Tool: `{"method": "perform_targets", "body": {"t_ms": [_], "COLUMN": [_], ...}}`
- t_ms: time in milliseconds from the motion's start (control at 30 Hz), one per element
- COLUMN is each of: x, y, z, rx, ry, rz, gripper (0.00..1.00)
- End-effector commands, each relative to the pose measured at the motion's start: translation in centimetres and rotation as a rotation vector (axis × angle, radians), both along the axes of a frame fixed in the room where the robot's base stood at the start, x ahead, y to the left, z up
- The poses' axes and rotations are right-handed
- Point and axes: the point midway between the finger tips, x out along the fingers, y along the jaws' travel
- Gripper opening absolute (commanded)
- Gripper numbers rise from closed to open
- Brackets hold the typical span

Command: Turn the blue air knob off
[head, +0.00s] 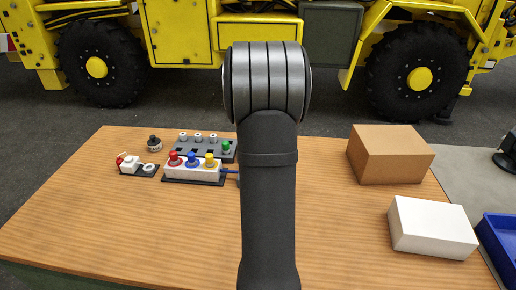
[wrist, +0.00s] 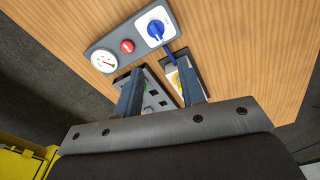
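The blue air knob (wrist: 156,28) sits on a white square plate at the end of a grey panel (wrist: 87,50) in the wrist view. A red button (wrist: 127,46) and a round gauge (wrist: 104,61) share that panel. My gripper (wrist: 160,68) is open, with its two blue-grey fingers apart and nothing seen held between them. The knob lies beyond the fingertips, apart from them. In the head view my arm hides the knob panel and my gripper.
A blue hose (head: 230,171) leads right from the block. A brown box (head: 390,155) and white box (head: 432,228) stand right.

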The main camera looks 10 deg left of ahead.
Motion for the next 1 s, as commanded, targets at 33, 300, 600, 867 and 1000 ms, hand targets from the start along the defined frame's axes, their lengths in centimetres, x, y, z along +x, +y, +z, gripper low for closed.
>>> {"method": "perform_targets", "body": {"t_ms": [33, 300, 600, 867, 1000], "x": [0.1, 0.2, 0.6, 1.1, 1.4], "y": [-0.7, -3.5, -6.8, -9.8, -11.2], "z": [-0.5, -2.5, -4.0, -4.6, -4.7], "rx": [0.026, 0.17, 0.262, 0.262, 0.228], "ry": [0.024, 0.208, 0.498, 0.835, 1.016], "rz": [-0.114, -0.817, -1.576, -2.19, -2.439], "gripper": [0.36, 0.36, 0.36, 0.36, 0.36]}}
